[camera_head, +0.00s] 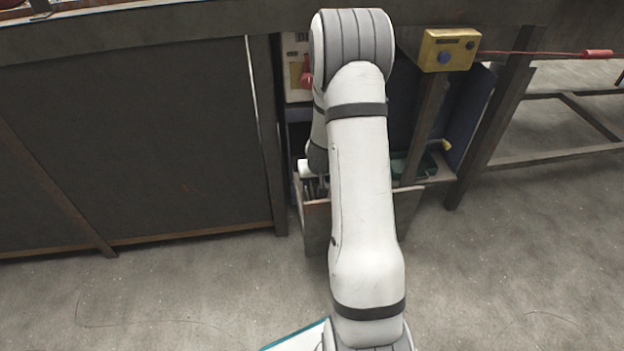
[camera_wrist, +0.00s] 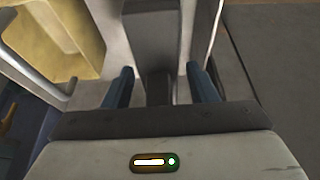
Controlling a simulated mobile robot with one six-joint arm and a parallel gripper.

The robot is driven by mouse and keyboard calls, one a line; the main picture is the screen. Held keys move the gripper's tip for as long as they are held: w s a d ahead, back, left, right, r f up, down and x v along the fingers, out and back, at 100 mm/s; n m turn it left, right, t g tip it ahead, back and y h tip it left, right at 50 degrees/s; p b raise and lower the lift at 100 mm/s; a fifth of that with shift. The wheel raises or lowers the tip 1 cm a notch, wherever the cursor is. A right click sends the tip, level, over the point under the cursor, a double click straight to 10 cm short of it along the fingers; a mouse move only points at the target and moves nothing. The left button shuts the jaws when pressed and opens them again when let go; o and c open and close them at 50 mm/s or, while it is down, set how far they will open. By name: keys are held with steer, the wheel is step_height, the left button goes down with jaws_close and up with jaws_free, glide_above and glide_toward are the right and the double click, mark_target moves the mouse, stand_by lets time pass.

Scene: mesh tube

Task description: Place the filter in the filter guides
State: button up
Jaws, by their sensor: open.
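My gripper (camera_wrist: 161,86) is open in the wrist view, its two dark blue fingers apart. A dark grey upright piece (camera_wrist: 155,40) shows between and beyond the fingers; I cannot tell whether they touch it. In the head view my arm hides most of the gripper, which is low by an open-topped box (camera_head: 316,222) under the bench. I cannot clearly identify the filter or the filter guides in either view. A flat white panel with a teal edge (camera_head: 298,338) shows at the bottom of the head view, partly cut off.
A yellow control box with a blue button (camera_head: 450,49) hangs at the bench's right, with a red cable (camera_head: 597,53) running from it. A dark panel (camera_head: 130,140) closes the bench's left side. A yellowish housing (camera_wrist: 55,38) is close in the wrist view. The right floor is clear.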

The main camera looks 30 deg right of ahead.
steer(key=s+a+r+n+g+y+p, duration=0.1)
steer(key=s+a+r+p, duration=0.2)
steer(key=s+a+r, duration=0.55)
steer(key=s+a+r+n+p, duration=0.1)
steer(key=s+a+r+p, duration=0.25)
steer(key=r, duration=1.05)
steer(key=s+a+r+g, duration=0.1)
steer(key=s+a+r, duration=0.1)
steer(key=s, duration=0.5)
steer(key=s+a+r+n+g, duration=0.1)
steer(key=s+a+r, duration=0.2)
steer(key=s+r, duration=0.2)
steer(key=shift+s+a+r, duration=0.15)
steer(key=shift+s+a, duration=0.2)
steer(key=shift+s, duration=0.55)
